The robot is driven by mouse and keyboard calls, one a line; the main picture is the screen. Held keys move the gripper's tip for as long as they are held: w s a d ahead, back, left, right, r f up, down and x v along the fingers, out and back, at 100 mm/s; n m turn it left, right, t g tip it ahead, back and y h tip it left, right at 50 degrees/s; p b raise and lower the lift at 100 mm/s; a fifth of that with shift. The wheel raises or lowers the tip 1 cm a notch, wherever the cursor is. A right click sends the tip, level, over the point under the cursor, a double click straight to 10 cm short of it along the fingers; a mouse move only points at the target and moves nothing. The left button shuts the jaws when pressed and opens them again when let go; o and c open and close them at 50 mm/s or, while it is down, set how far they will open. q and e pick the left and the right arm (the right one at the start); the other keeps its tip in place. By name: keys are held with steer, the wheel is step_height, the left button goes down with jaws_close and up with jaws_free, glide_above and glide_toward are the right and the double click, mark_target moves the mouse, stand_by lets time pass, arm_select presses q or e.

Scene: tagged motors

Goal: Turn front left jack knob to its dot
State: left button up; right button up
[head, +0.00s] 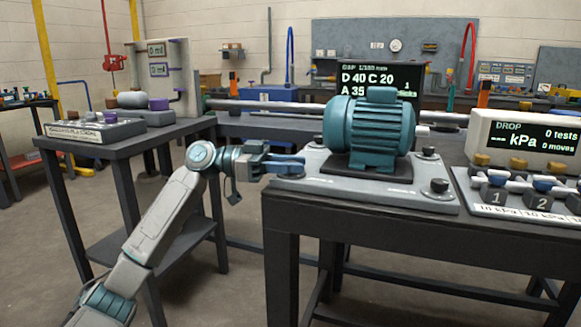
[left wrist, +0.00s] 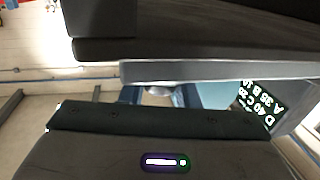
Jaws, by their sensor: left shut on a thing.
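A teal finned motor (head: 373,130) stands on a grey base plate (head: 330,187) on the dark table. Black jack knobs show at the plate's front right (head: 439,186) and back right (head: 429,152). My left gripper (head: 293,166) reaches in level from the left to the plate's front left corner. Its blue fingers are shut on the front left jack knob, which they hide in the head view. In the left wrist view the fingers (left wrist: 158,95) flank a small pale shape; the knob and its dot cannot be made out. My right gripper is not in view.
A dark screen (head: 383,79) with light text stands behind the motor. At right are a DROP kPa display (head: 525,136) and a numbered valve tray (head: 520,205). A side table (head: 110,150) with a labelled box stands at left. Open floor lies between the tables.

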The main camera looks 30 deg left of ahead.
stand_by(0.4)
arm_select(q)
steer(key=o, duration=0.9)
steer(key=shift+b+v, duration=0.75)
steer(key=shift+v, duration=4.65)
steer(key=shift+r, duration=0.1)
